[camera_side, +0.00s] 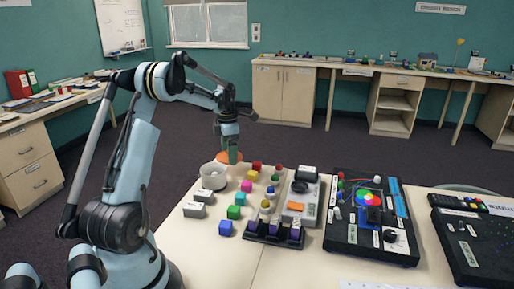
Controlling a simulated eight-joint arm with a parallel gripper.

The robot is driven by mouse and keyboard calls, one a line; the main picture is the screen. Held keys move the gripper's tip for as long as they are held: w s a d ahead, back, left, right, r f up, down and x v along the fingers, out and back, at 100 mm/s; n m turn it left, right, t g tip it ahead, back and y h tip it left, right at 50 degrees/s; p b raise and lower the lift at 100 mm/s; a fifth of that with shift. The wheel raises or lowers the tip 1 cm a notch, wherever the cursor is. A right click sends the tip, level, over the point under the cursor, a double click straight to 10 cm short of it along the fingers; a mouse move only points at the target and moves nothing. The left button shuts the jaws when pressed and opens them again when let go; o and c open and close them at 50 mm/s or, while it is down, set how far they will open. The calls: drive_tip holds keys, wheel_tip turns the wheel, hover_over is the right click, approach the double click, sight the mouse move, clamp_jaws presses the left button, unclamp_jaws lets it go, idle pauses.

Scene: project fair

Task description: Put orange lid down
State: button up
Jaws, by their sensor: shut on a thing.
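The orange lid (222,157) is a round flat disc at the far left part of the table. My gripper (232,156) points down and is shut on the lid, with its fingertips at the lid's middle. The lid appears just above and behind a round white container (213,176). I cannot tell from this one view whether the lid is above the table or touching anything.
Several coloured cubes (233,212) stand right of and in front of the white container. Grey blocks (194,210) lie to the left. A rack with purple-topped pieces (274,236) and a black panel (370,218) fill the table's middle and right.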

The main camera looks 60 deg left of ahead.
sight(228, 170)
drive_tip(key=shift+s+a+f, duration=0.2)
drive_tip(key=shift+a+f, duration=0.25)
drive_tip(key=shift+a, duration=0.15)
drive_tip(key=shift+f, duration=1.95)
drive_tip(key=shift+f, duration=0.15)
drive_tip(key=o, duration=0.7)
drive_tip(key=shift+c, duration=0.2)
